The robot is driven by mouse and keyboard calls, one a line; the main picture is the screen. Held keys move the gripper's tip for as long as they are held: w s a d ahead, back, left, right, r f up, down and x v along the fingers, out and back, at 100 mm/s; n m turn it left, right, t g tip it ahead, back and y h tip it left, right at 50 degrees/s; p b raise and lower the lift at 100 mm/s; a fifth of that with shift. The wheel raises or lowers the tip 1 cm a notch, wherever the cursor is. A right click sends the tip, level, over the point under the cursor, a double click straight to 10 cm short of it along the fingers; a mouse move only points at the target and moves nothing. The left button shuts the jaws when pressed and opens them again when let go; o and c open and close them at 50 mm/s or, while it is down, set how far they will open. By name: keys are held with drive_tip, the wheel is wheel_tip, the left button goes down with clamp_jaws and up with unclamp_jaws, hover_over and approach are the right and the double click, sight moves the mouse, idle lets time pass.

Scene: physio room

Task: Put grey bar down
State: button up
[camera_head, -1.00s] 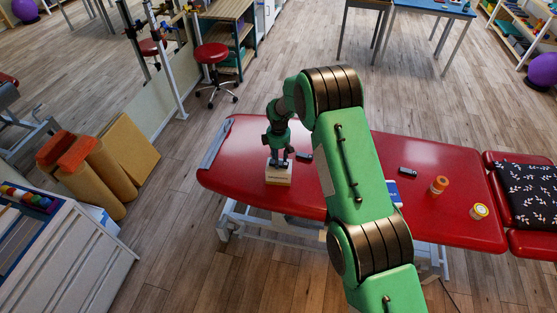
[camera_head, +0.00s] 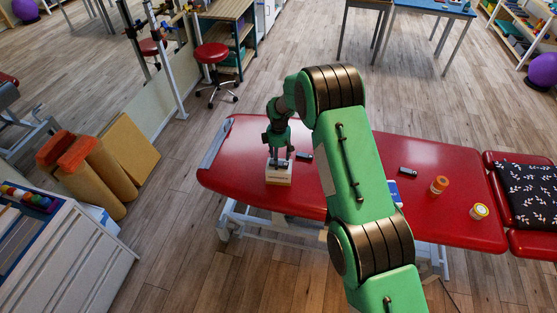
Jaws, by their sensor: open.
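My gripper (camera_head: 279,157) points down over a small cream block (camera_head: 278,178) on the red treatment table (camera_head: 240,170). Its fingers are open. A small grey bar (camera_head: 280,163) shows at the fingertips and appears to lie on top of the block. It is too small to tell whether a finger still touches it. A small dark object (camera_head: 304,156) lies on the table just right of the gripper, apart from the block.
My arm crosses the table's middle and hides part of it. To its right are another dark object (camera_head: 407,171), a blue item (camera_head: 393,192), an orange-capped jar (camera_head: 439,185), a yellow-white roll (camera_head: 479,211) and a patterned cushion (camera_head: 528,193). The table's left end is clear.

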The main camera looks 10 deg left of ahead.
wheel_tip(320, 180, up, 11)
idle(0.6)
drive_tip(key=shift+r, duration=0.1)
idle(0.4)
drive_tip(key=shift+r, duration=0.1)
